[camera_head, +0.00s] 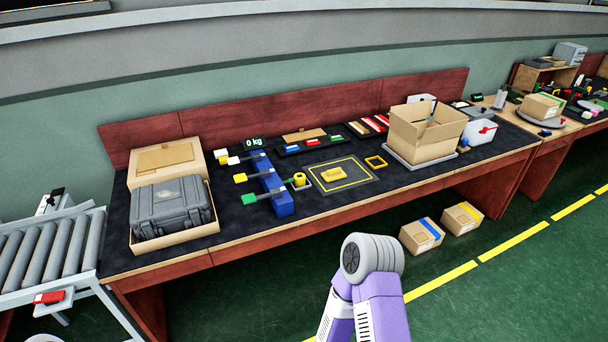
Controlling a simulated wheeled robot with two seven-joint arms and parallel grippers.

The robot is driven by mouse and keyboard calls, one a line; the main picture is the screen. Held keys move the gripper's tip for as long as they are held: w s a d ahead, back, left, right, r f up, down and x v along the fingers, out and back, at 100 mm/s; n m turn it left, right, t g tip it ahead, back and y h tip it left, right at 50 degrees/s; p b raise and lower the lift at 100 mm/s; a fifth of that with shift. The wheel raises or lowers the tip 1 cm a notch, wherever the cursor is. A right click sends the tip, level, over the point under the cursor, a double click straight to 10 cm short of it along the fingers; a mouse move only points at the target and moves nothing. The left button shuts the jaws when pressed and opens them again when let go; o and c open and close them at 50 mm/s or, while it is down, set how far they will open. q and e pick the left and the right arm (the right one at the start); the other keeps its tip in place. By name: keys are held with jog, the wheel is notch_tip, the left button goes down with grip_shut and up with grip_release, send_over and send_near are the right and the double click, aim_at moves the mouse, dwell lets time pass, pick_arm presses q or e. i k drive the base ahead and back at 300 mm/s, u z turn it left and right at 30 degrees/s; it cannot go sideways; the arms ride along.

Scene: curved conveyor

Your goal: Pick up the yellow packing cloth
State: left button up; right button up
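A small yellow item (334,174), which looks like the folded packing cloth, lies on a dark square mat (361,184) with a yellow outline, near the middle of the workbench. Nothing covers or touches it from above. A purple and grey arm link of mine shows at the bottom centre, in front of the bench. Neither of my grippers is in view.
Left on the bench (240,242), a grey case (172,206) sits in an open carton. Near the mat stand a blue rack (272,188) with coloured blocks and a yellow tape roll (299,179). An open cardboard box (421,134) stands right. Two cartons lie on the floor.

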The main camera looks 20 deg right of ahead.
aim_at(336, 174)
jog(key=z, duration=1.9)
jog(key=i, duration=2.7)
jog(key=u, duration=1.85)
